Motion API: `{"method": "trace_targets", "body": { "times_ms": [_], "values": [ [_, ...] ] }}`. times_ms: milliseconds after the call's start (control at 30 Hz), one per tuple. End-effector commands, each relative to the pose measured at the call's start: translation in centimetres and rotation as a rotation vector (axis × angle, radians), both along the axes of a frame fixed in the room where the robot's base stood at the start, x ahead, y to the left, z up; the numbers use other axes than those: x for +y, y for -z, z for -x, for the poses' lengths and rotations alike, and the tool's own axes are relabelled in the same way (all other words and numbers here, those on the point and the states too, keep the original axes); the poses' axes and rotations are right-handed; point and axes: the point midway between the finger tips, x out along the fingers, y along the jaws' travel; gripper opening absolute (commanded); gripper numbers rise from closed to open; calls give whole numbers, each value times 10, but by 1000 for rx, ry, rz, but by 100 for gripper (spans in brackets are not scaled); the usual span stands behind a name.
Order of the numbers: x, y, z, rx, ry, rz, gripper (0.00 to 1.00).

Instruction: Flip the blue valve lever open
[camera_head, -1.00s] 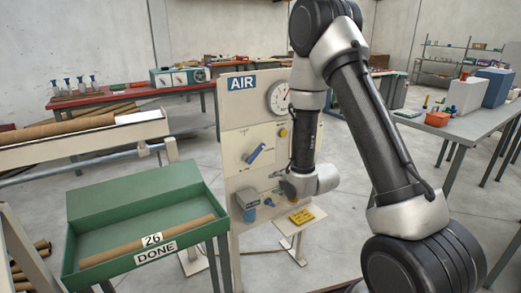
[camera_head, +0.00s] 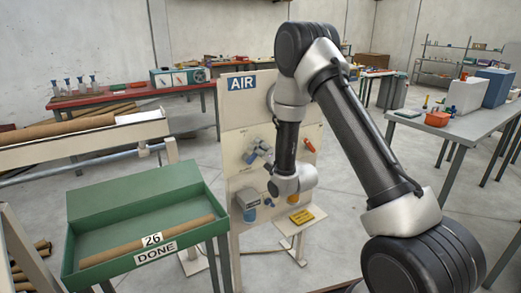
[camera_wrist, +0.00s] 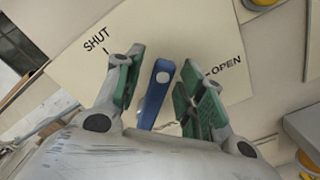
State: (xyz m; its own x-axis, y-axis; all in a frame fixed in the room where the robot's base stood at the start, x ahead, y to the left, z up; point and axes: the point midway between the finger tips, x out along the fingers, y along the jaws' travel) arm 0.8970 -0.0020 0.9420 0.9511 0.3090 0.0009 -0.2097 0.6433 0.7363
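The blue valve lever (camera_wrist: 152,100) shows in the wrist view on a cream panel, between the two green-padded fingers of my gripper (camera_wrist: 162,70). The fingers are apart, with gaps visible beside the lever. A pale round bolt head sits at its upper end. The word SHUT (camera_wrist: 97,40) is printed above left of the lever, and OPEN (camera_wrist: 226,66) to its right. In the head view my gripper (camera_head: 260,149) is at the panel (camera_head: 238,115) and covers most of the lever (camera_head: 251,158).
A gauge on the panel is mostly hidden by my arm. A red-orange handle (camera_head: 309,145) is at the panel's right. A green tray (camera_head: 100,272) holding a tube stands at left.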

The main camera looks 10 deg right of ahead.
Motion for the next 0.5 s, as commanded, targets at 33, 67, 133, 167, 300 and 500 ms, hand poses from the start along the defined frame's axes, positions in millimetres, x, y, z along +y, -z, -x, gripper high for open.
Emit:
{"method": "trace_targets", "body": {
  "times_ms": [33, 67, 133, 167, 300, 500],
  "values": [
    [1, 0, -2, 0, 0, 0, 39],
    [1, 0, -2, 0, 0, 0, 39],
    [1, 0, -2, 2, 0, -1, 39],
    [1, 0, -2, 2, 0, -1, 39],
    [1, 0, -2, 2, 0, -1, 32],
    [1, 0, -2, 2, 0, -1, 0]
  ]
}}
